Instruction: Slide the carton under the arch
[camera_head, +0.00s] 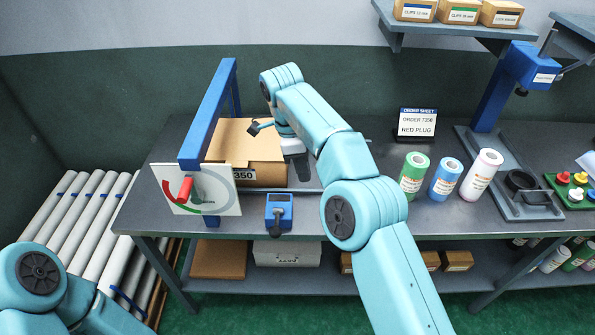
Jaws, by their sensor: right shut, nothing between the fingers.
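The tan cardboard carton (243,146), with a label reading 350, sits on the grey bench. It lies just right of the blue arch (209,114), its left side close to or partly beneath the bar; I cannot tell how far under it is. A white panel (222,201) with a red and green dial hangs at the arch's near end and hides the carton's lower left. My right gripper (297,167) is shut and empty at the carton's right side; whether it touches is unclear. My left arm shows at the bottom left, its gripper out of view.
White rollers (72,208) lie left of the bench. A small blue device (279,211) stands in front of the carton. Green (413,174), blue (445,179) and white (481,174) bottles and an order sheet (416,124) stand to the right.

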